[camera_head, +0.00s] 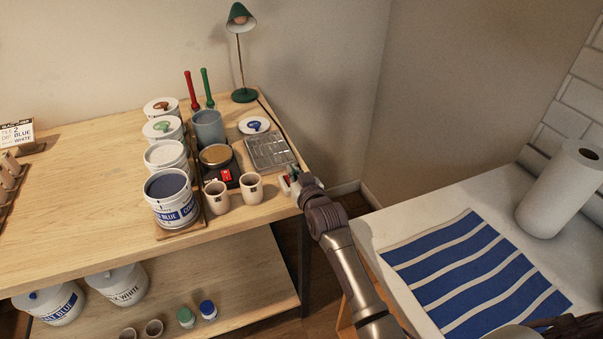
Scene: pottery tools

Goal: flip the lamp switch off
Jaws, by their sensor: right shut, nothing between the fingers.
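The lamp (240,19) with a green shade, thin stem and round green base stands at the back right of the wooden table. A dark cord (272,117) runs from its base along the table's right edge toward my right gripper. My right gripper (289,184) is shut and empty at the table's right edge, reaching in from the lower right. A small light-coloured piece with a bit of red shows at its fingertips; I cannot tell whether it is the lamp switch or whether they touch. I cannot tell if the lamp is lit. My left gripper is out of view.
Two cups (251,186) stand just left of my right gripper. A metal paint palette (270,152) lies behind it, and several glaze tubs (173,200) stand further left. The wooden table (90,180) is clear at its left middle. A paper roll (560,190) stands on the right counter.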

